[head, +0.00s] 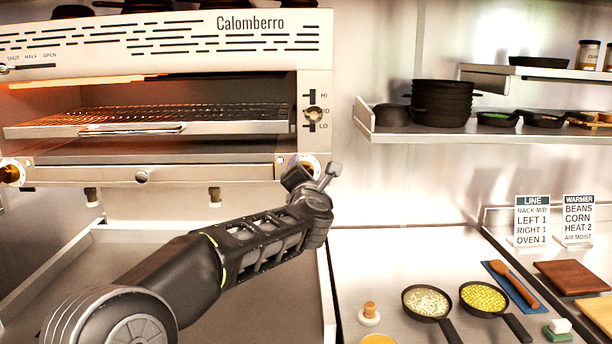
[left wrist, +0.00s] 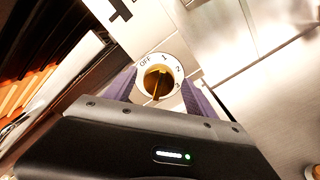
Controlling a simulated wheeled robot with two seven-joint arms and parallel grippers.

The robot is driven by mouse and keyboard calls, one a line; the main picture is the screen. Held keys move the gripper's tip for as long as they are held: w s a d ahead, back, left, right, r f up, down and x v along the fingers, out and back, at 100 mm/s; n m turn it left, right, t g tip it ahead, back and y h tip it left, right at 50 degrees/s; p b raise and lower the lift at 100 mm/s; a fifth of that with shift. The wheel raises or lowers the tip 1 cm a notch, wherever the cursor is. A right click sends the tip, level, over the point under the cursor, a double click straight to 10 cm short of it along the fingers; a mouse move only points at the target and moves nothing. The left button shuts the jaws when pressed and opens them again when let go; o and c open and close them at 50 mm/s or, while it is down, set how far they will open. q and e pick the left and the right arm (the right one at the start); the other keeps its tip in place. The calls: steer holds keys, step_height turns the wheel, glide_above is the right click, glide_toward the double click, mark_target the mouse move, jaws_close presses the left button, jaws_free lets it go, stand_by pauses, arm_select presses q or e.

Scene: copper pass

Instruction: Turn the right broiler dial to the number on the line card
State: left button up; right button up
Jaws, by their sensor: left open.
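The right broiler dial (head: 308,162) is at the lower right corner of the broiler (head: 225,176), partly hidden by my left gripper (head: 312,177). In the left wrist view the dial (left wrist: 158,83) is a brass knob on a white disc marked OFF, 1, 2, 3. Its setting is hard to read. The purple finger pads of my left gripper (left wrist: 162,92) are open, one on each side of the dial; contact cannot be told. The line card (head: 532,220) reads rack mid, left 1, right 1, oven 1. My right gripper is not in view.
The left dial (head: 11,172) is at the broiler's other end, and a rack lever (head: 314,114) sits above the right dial. A warmer card (head: 578,220) stands beside the line card. Pans of beans (head: 426,301) and corn (head: 484,297) are on the counter.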

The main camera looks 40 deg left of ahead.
arm_select(q)
steer(key=b+v, duration=0.2)
steer(key=v, duration=0.5)
steer(key=shift+s+d, duration=0.3)
stand_by(0.3)
